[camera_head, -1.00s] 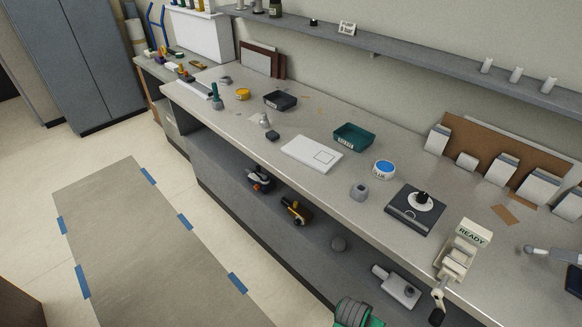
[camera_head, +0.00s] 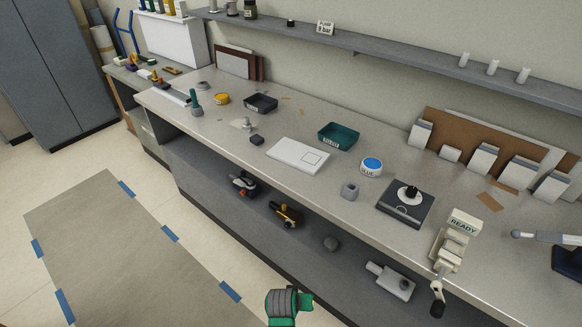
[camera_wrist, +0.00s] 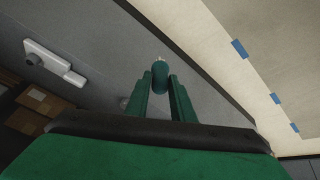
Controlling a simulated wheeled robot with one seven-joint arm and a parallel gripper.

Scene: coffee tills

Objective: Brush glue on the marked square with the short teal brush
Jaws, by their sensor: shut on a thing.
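A white board (camera_head: 285,150) with a thin marked square (camera_head: 312,156) lies on the counter. A round white pot (camera_head: 371,167) with a blue top and a "GLUE" label stands right of it. My gripper (camera_head: 306,301) shows at the bottom edge of the head view, in front of the counter and well apart from the board. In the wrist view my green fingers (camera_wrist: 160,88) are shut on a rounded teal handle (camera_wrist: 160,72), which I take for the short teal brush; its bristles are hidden. Another teal brush-like tool (camera_head: 195,104) stands upright at the counter's left.
A teal tray (camera_head: 339,136), a small grey cup (camera_head: 350,190) and a black scale-like device (camera_head: 405,204) stand around the pot. A clamp with a "READY" sign (camera_head: 464,222) sits at the front edge. The lower shelf holds several tools. The floor at left is clear.

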